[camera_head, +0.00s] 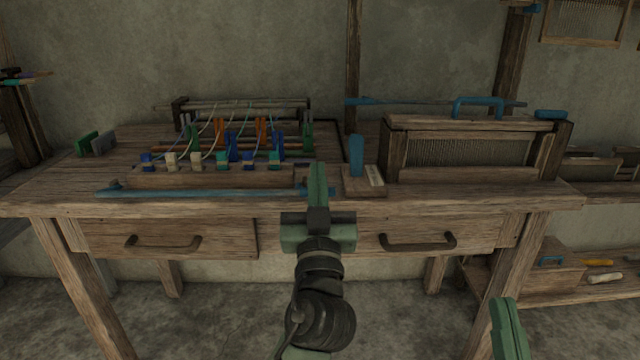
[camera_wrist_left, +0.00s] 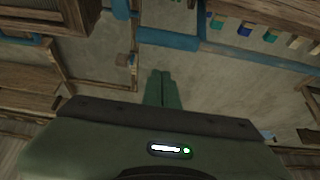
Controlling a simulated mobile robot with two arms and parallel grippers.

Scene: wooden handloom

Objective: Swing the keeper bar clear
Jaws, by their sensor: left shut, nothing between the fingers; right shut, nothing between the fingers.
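A long blue bar (camera_head: 210,193) runs along the front edge of the wooden loom table, before the peg rack; I take it to be the keeper bar. Its left end meets a small blue knob or pivot. In the left wrist view the blue bar (camera_wrist_left: 245,55) crosses the upper right. My left gripper (camera_head: 318,172) is shut and empty, its fingers in front of the bar's right end; contact cannot be told. Its fingertips (camera_wrist_left: 162,74) show just below the bar in the wrist view. My right gripper (camera_head: 507,310) is shut and empty, low at the right, partly out of frame.
The peg rack (camera_head: 210,180) holds several coloured pegs with threads. An upright blue handle (camera_head: 356,155) on a wooden block stands just right of the bar. A reed frame (camera_head: 470,175) is further right. Two drawers with dark handles (camera_head: 162,243) are below the tabletop.

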